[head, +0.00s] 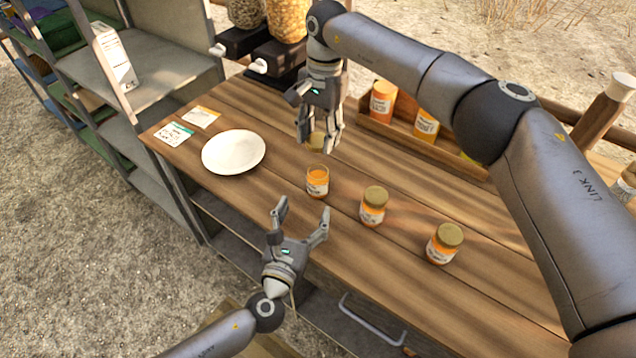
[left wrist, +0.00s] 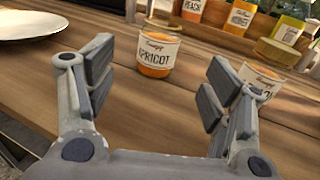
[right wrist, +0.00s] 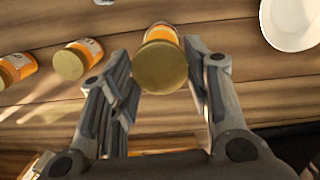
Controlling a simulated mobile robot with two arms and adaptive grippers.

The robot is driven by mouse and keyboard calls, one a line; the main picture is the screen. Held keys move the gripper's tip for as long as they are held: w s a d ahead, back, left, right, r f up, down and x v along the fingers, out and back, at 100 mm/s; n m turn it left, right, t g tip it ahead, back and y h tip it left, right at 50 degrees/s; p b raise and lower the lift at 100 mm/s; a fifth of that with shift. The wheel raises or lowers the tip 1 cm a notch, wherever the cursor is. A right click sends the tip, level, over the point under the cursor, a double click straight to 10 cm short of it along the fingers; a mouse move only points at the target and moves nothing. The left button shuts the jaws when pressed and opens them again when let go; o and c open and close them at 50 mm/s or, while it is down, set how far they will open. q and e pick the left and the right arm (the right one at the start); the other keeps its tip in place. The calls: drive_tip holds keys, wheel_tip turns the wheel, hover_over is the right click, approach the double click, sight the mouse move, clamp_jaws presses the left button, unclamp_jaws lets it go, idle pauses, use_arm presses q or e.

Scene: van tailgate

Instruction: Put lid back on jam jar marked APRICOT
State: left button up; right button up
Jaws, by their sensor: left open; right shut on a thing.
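The open jam jar (head: 317,183) holds orange jam and stands upright on the wooden counter. Its label reads APRICOT on the jar in the left wrist view (left wrist: 157,57). My right gripper (head: 317,132) is shut on a gold lid (right wrist: 160,67), pointing down. The lid is above and slightly behind the jar, apart from it in the head view. In the right wrist view, the lid covers part of the jar (right wrist: 162,33). My left gripper (head: 300,220) is open and empty in front of the jar, its fingers apart and not touching it.
Two lidded jars (head: 373,206) (head: 444,243) stand to the right of the open jar. A white plate (head: 234,152) and two cards (head: 173,133) lie to the left. A wooden rack (head: 402,127) with jars stands behind, near dispensers (head: 287,18).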

sight(314, 187)
use_arm(q)
drive_tip(key=x, duration=1)
drive_tip(key=shift+w, duration=0.2)
drive_tip(key=c, duration=1.5)
drive_tip(key=shift+c, duration=0.2)
use_arm(e)
drive_tip(key=shift+f, duration=2.5)
drive_tip(key=shift+f, duration=0.9)
drive_tip(key=shift+f, duration=0.55)
